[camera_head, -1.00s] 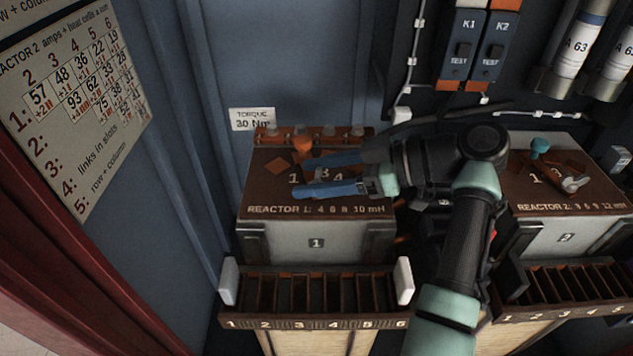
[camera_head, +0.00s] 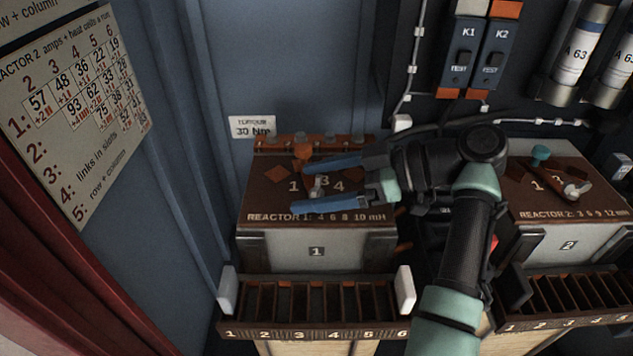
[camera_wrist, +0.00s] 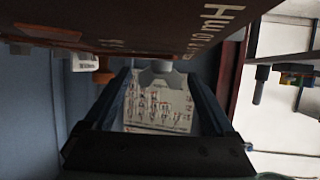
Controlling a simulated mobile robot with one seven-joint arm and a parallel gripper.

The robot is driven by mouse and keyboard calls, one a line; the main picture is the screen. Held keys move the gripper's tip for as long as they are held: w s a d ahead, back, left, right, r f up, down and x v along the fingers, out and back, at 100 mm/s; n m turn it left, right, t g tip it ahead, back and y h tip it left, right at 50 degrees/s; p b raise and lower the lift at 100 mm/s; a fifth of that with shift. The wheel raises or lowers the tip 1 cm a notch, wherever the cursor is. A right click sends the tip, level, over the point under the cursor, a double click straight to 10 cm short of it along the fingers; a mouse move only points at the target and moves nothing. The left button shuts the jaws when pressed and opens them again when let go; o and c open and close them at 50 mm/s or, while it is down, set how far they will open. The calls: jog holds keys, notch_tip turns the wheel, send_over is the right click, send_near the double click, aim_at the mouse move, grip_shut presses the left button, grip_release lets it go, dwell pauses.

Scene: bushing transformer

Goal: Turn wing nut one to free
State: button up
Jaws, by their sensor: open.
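The brown top of reactor 1 (camera_head: 270,200) is at the centre-left of the head view, marked with 1, 3 and 4. A small grey wing nut (camera_head: 316,187) stands on it near the 3. My gripper (camera_head: 303,187) reaches in from the right, with its blue fingers open on either side of this wing nut. In the wrist view, the pale grey wing nut (camera_wrist: 162,75) shows between the two fingers, apart from both. An orange knob (camera_head: 303,153) stands just behind the far finger. My fingers hide part of the top.
A slotted rack (camera_head: 316,332) with white end posts (camera_head: 405,288) stands in front of reactor 1. Reactor 2 (camera_head: 565,195), at right, carries a teal knob (camera_head: 540,153) and another wing nut (camera_head: 578,190). A torque label (camera_head: 252,127) is on the wall behind.

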jog(key=p+v, duration=0.2)
jog(key=v, duration=0.9)
jog(key=shift+d+r, duration=0.15)
jog(key=shift+d, duration=0.15)
jog(key=shift+s+d+r, duration=0.2)
jog(key=shift+d, duration=0.4)
